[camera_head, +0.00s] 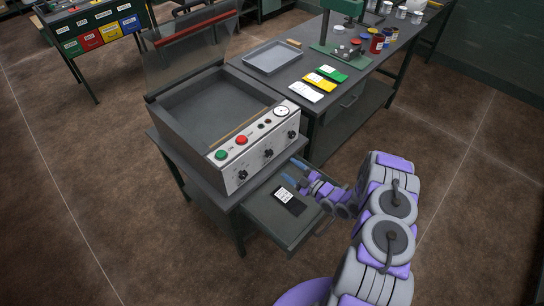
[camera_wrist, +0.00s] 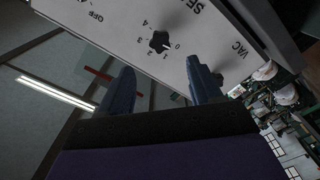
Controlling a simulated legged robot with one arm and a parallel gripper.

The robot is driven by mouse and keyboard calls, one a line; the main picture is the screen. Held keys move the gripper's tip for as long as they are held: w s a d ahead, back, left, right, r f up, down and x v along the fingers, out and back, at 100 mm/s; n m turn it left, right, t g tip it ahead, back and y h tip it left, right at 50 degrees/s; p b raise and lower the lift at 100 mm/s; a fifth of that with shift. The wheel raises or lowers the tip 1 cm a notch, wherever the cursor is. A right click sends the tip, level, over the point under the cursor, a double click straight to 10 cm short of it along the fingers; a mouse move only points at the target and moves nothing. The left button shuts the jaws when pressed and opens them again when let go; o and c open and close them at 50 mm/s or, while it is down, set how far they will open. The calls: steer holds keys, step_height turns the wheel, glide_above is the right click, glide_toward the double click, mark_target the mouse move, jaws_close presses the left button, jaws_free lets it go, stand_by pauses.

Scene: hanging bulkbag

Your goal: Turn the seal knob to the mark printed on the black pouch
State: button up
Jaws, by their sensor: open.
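The seal knob (camera_head: 268,153) is the middle of the three black knobs on the sealer's light control panel. In the wrist view a black lobed knob (camera_wrist: 159,42) sits among printed digits from 0 to 4, near cut-off "SE" lettering. A pale line on it seems to lie on the 0 to 1 side, but I cannot tell exactly. The black pouch (camera_head: 288,200) lies on the pull-out shelf below, with a white label too small to read. My gripper (camera_head: 291,169) is open and empty in front of the panel. Its blue fingers (camera_wrist: 158,82) are apart, short of the knob.
The sealer (camera_head: 185,112) has its clear lid raised. Green and red buttons and a gauge (camera_head: 281,112) are on the panel. The shelf (camera_head: 277,226) juts out below my gripper. A bench with a grey tray (camera_head: 272,57) and coloured packets stands behind. Floor is clear at front left.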

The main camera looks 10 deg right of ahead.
mark_target(271, 155)
steer(key=b+x, duration=0.1)
steer(key=x, duration=1)
steer(key=shift+s, duration=0.1)
steer(key=c, duration=1)
